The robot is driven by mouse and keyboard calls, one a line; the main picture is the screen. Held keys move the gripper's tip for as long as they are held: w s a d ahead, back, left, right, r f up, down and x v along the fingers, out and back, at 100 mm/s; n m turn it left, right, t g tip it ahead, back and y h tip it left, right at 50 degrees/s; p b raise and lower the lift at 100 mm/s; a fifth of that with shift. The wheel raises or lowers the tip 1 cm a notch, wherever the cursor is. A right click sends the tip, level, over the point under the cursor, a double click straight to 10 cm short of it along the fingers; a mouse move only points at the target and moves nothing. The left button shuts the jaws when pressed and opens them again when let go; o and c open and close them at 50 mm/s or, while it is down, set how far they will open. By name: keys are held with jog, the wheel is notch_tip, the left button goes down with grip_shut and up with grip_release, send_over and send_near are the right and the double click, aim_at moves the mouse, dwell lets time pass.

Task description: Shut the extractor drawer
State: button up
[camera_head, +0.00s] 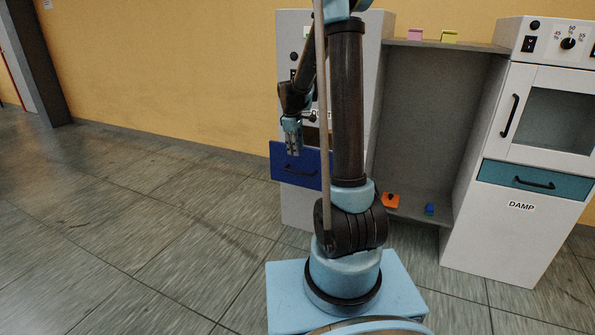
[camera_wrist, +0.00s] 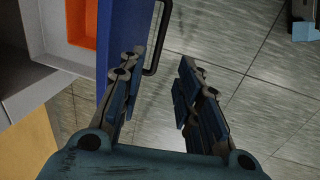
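The drawer with a blue front (camera_head: 287,170) and a dark bar handle (camera_head: 300,171) is on the left white cabinet (camera_head: 297,212). It stands out from the cabinet. In the wrist view the blue front (camera_wrist: 112,35) and black handle (camera_wrist: 157,42) show at the top, with a grey-white drawer body (camera_wrist: 45,50) and an orange inside behind the front. My gripper (camera_head: 292,152) hangs pointing down by the upper part of the blue front. In the wrist view my gripper (camera_wrist: 158,65) is open and empty, its left finger close beside the front. I cannot tell whether they touch.
A grey shelf unit (camera_head: 430,110) stands right of the cabinet, with small orange (camera_head: 390,200) and blue (camera_head: 430,209) items low down. A right white cabinet (camera_head: 490,235) has a shut teal drawer (camera_head: 535,180) labelled DAMP. The tiled floor to the left is clear.

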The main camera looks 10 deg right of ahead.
aim_at(297, 172)
jog(key=f, duration=0.4)
jog(key=w+d+f, duration=0.1)
jog(key=f, duration=0.3)
jog(key=w+f, duration=0.1)
jog(key=f, duration=0.2)
jog(key=shift+d+f, duration=0.15)
jog(key=shift+f, duration=0.25)
grip_shut()
